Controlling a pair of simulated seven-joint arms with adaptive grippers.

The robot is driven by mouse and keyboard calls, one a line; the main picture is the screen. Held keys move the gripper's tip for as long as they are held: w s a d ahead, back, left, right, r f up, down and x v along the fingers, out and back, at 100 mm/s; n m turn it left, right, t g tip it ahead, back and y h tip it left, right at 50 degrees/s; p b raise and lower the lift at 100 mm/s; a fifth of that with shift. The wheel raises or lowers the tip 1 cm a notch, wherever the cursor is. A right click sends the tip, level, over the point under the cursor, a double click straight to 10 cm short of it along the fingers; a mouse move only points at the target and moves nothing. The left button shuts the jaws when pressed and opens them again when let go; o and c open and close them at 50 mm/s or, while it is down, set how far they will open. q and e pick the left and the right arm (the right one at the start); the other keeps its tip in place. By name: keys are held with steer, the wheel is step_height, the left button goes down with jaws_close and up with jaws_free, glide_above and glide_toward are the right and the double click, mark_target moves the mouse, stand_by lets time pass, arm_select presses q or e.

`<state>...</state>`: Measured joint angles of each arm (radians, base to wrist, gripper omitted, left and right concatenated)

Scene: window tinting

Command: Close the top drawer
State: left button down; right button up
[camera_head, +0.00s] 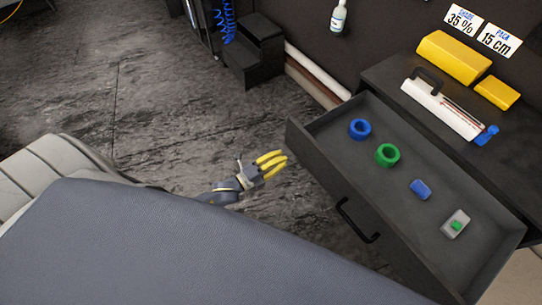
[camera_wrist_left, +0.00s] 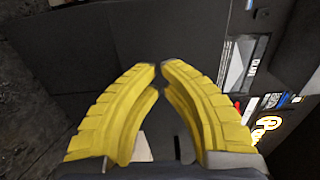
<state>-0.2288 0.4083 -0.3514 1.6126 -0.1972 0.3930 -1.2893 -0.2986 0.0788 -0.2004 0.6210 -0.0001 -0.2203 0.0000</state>
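The top drawer (camera_head: 322,180) stands pulled out from the dark cabinet (camera_head: 400,70) at the right of the head view. Its dark handle (camera_head: 357,221) is on the front face. My left gripper (camera_head: 285,157) is left of the drawer front, apart from it, with its yellow fingers pointing right. In the left wrist view the gripper's fingertips (camera_wrist_left: 161,67) nearly meet, with nothing held between them. A dark grey panel fills much of that view beyond the fingers; I cannot tell which part of the cabinet it is. My right gripper is not in view.
The drawer holds a blue ring (camera_head: 359,129), a green ring (camera_head: 387,155), a blue block (camera_head: 421,189) and a pale box (camera_head: 455,224). Yellow boxes (camera_head: 453,57) and a white squeegee-like tool (camera_head: 440,108) lie on the cabinet top. A padded grey surface (camera_head: 180,250) fills the foreground.

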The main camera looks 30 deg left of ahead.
mark_target(298, 148)
arm_select(q)
steer(key=shift+x, duration=3.05)
